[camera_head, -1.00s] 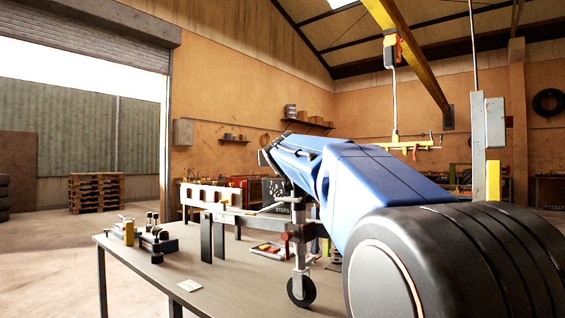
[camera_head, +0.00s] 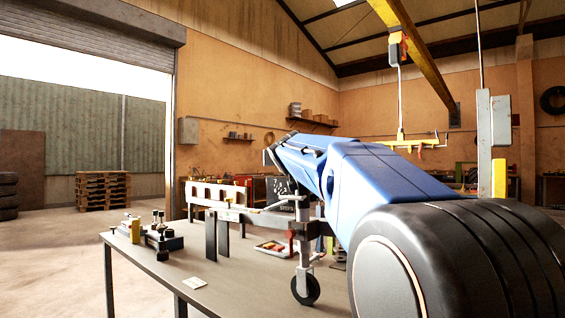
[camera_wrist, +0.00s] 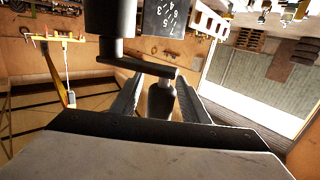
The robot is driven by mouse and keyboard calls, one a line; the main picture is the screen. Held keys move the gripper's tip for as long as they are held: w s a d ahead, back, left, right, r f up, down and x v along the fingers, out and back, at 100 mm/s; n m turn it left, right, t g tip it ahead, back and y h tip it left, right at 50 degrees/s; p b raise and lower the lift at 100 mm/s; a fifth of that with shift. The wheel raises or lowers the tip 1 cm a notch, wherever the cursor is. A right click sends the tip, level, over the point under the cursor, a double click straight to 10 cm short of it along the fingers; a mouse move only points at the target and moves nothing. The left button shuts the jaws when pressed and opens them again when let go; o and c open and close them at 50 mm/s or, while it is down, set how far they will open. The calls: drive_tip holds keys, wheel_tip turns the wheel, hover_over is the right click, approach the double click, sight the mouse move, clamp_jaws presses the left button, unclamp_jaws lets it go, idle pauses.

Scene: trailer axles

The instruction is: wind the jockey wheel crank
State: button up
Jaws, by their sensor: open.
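The jockey wheel (camera_head: 305,288) stands at the table's front edge in the head view, below its upright post (camera_head: 304,252). In the wrist view the thick dark post (camera_wrist: 107,20) comes in at the top, and the flat crank arm (camera_wrist: 125,67) runs right from it. A dark handle grip (camera_wrist: 160,101) hangs from the crank arm's end. My gripper (camera_wrist: 158,92) is open, with one finger on each side of the handle grip. Whether either finger touches the grip I cannot tell.
A dark board with white numbers (camera_wrist: 165,18) is close behind the post. The grey table (camera_head: 235,286) carries a clamp-like fixture (camera_head: 160,238), a white card (camera_head: 198,281) and a tray of small parts (camera_head: 272,248). A yellow hoist bar (camera_head: 415,144) hangs at the right.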

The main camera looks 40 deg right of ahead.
drive_tip(key=v, duration=1.7)
drive_tip(key=shift+s, duration=0.15)
drive_tip(key=shift+a+f, duration=0.1)
drive_tip(key=shift+a, duration=0.05)
drive_tip(key=shift+c, duration=0.5)
